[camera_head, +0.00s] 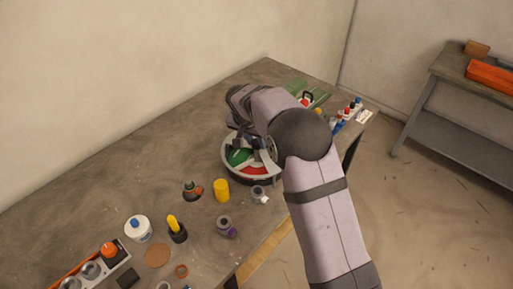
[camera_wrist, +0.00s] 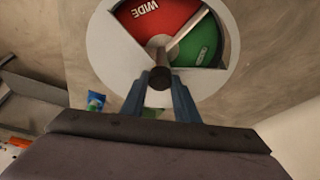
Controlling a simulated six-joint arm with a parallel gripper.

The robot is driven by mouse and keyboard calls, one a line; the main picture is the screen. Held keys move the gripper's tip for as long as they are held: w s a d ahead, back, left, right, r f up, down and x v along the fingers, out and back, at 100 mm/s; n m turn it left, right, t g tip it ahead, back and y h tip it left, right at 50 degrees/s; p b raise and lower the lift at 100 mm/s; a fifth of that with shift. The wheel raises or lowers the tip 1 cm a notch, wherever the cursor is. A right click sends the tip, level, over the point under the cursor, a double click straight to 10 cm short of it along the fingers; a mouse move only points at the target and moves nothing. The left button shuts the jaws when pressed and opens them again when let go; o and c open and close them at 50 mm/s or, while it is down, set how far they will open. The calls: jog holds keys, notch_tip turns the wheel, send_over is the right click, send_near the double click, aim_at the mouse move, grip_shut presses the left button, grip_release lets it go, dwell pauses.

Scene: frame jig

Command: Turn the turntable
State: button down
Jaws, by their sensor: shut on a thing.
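The turntable (camera_head: 232,176) is a round disc with a pale rim, and red and green sectors show on it. My arm covers much of it in the head view. In the wrist view the turntable (camera_wrist: 108,50) fills the top, with a red sector (camera_wrist: 160,17) reading "WIDE" and a green sector (camera_wrist: 203,47) side by side, parted by a pale bar. How the knob joins the disc is hidden.
A yellow cylinder (camera_head: 222,190), a small pale fitting (camera_head: 259,194) and a purple-marked part (camera_head: 226,227) stand near the turntable. A white tub (camera_head: 138,229) and a tray of parts lie at lower left. Small bottles (camera_head: 349,110) stand beyond my arm. The table's back left is clear.

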jog(key=m, duration=0.2)
jog(key=m+g+h, duration=0.1)
jog(key=m, duration=0.1)
jog(key=shift+w+a+m+h, duration=0.15)
jog(key=shift+a+m+h, duration=0.05)
jog(key=shift+m+h, duration=0.1)
jog(key=m+g+p, duration=0.1)
jog(key=m+p, duration=0.1)
jog(key=m, duration=0.1)
jog(key=shift+r, duration=0.15)
jog(key=shift+w+m+g+h+p, duration=0.1)
jog(key=shift+m+g+h+p, duration=0.25)
jog(key=shift+m+p, duration=0.4)
jog(key=shift+m, duration=0.25)
jog(key=c, duration=1.4)
grip_release()
jog(key=shift+v, duration=3.55)
